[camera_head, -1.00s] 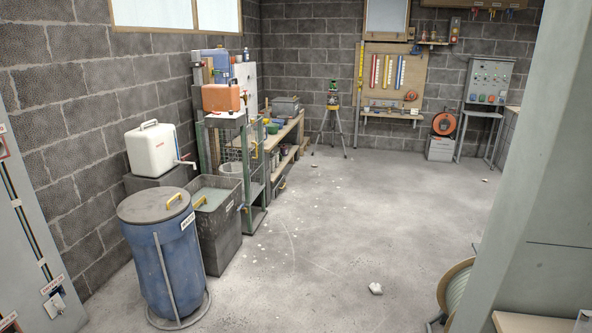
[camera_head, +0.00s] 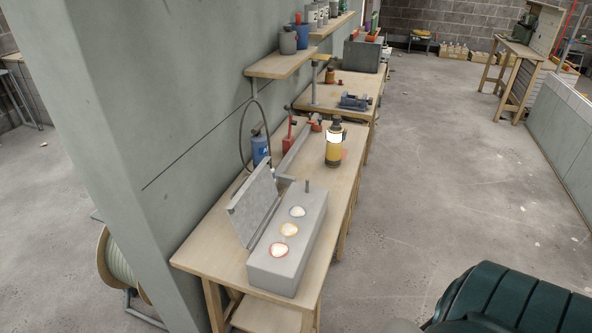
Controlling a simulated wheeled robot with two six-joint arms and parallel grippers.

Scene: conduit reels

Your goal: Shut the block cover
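A grey block (camera_head: 290,245) sits on the near end of a wooden workbench (camera_head: 205,250) in the head view. Its top shows several round spots, white and orange-rimmed, and a short dark peg at the far end. Its grey flat cover (camera_head: 253,205) stands open, tilted up along the block's left side. Neither of my grippers shows in the view.
A yellow-and-black canister (camera_head: 334,145), a blue bottle (camera_head: 261,148) and a red tool (camera_head: 289,134) stand farther along the bench. A shelf (camera_head: 280,65) hangs above. A cable reel (camera_head: 115,265) stands at left. Floor right of the bench is clear; a dark green rounded object (camera_head: 510,300) is at lower right.

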